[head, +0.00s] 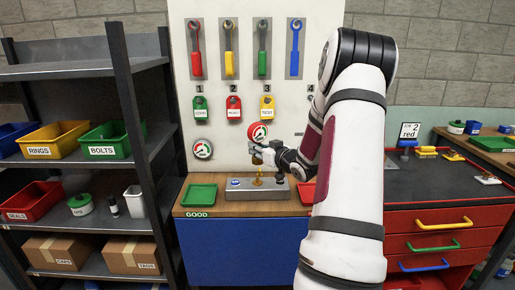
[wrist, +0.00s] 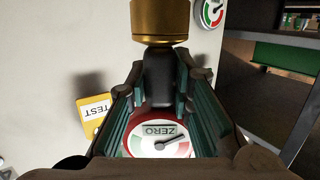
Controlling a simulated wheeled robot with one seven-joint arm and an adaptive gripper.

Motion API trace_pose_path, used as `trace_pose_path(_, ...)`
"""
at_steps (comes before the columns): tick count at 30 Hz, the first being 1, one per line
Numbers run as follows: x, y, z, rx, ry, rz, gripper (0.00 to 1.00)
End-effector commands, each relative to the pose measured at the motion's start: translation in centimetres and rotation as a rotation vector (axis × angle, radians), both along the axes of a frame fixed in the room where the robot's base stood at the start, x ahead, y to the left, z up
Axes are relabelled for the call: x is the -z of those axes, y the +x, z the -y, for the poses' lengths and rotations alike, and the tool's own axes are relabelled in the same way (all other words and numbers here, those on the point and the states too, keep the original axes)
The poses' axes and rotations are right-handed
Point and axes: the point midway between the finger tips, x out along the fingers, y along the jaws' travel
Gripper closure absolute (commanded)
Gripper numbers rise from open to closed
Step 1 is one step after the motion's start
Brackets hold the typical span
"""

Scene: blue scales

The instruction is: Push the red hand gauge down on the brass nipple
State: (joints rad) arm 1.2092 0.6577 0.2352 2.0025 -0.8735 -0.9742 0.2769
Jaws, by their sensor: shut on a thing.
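The red hand gauge (head: 257,131) is upright, with its red-rimmed dial high above the grey block (head: 270,194). My gripper (head: 262,151) is shut on the gauge's dark neck. In the wrist view the gauge's dial (wrist: 160,146) shows a ZERO label and a needle, and my fingers (wrist: 158,82) lie on both sides of the black neck. A wide brass collar (wrist: 158,22) is at the end of that neck. The brass nipple (head: 258,176) stands on the block below the gauge. Whether gauge and nipple touch is too small to tell.
A green tray (head: 199,196) stands left of the block, and a red tray (head: 306,194) right of it, partly behind my arm. A second gauge (head: 203,149) and a yellow TEST tag (head: 267,108) hang on the wall panel behind. Shelves with bins (head: 58,139) are at left.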

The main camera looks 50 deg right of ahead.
Motion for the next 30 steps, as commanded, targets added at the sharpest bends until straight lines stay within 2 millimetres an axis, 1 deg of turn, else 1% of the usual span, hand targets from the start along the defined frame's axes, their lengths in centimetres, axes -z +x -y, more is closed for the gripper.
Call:
trace_pose_path(5,1.0,0.2,0.0,-0.001,-0.001,0.002,1.00)
trace_pose_path(15,3.8,0.2,-0.1,-0.002,0.000,0.002,1.00)
trace_pose_path(18,4.4,0.2,-0.1,-0.002,0.000,0.002,1.00)
trace_pose_path(22,4.7,0.1,-0.1,-0.003,-0.001,0.003,1.00)
trace_pose_path(30,4.7,0.1,-0.1,-0.003,-0.002,0.002,1.00)
